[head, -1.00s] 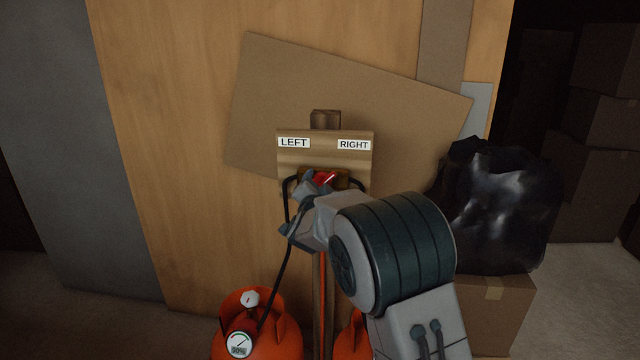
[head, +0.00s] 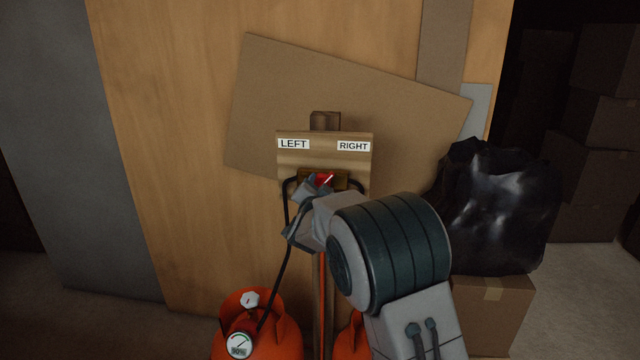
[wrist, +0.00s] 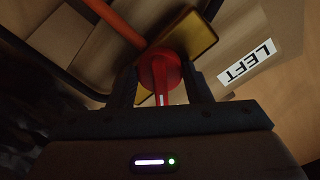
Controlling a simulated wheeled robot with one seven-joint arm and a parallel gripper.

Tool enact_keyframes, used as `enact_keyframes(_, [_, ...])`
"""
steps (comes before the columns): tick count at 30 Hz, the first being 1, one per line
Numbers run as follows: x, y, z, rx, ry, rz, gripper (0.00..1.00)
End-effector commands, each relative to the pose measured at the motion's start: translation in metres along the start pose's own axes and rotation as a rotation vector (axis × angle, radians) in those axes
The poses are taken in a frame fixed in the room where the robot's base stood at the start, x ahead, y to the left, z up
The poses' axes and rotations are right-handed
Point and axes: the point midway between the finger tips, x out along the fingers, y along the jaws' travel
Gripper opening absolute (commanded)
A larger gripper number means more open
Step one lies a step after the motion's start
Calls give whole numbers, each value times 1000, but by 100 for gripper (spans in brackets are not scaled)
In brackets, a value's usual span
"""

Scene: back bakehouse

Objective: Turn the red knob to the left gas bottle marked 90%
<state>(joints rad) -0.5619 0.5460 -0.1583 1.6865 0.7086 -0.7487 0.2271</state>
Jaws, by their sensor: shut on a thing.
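The red knob (head: 325,180) sits on a brass block (head: 342,181) below a wooden board (head: 325,158) labelled LEFT (head: 293,144) and RIGHT (head: 354,146). Its white line slants to the upper right in the head view. My gripper (head: 314,187) is shut on the knob, which also shows between the fingers in the wrist view (wrist: 160,68). The fingers hide part of it in the head view. The left orange gas bottle (head: 262,335) has a round gauge (head: 239,344) with tiny lettering. The right bottle (head: 350,340) is mostly hidden by my arm.
Black hoses (head: 287,255) run from the block, one to the left bottle. An orange pipe (head: 322,290) runs down along the wooden post. A black bag (head: 495,205) rests on a cardboard box (head: 500,305) at right. A cardboard sheet (head: 260,100) leans behind the board.

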Motion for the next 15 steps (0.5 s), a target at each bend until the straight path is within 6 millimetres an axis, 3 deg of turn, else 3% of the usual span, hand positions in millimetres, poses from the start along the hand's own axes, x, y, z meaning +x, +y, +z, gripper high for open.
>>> enact_keyframes(15, [0, -4, -2, -447, 1, -4, 22])
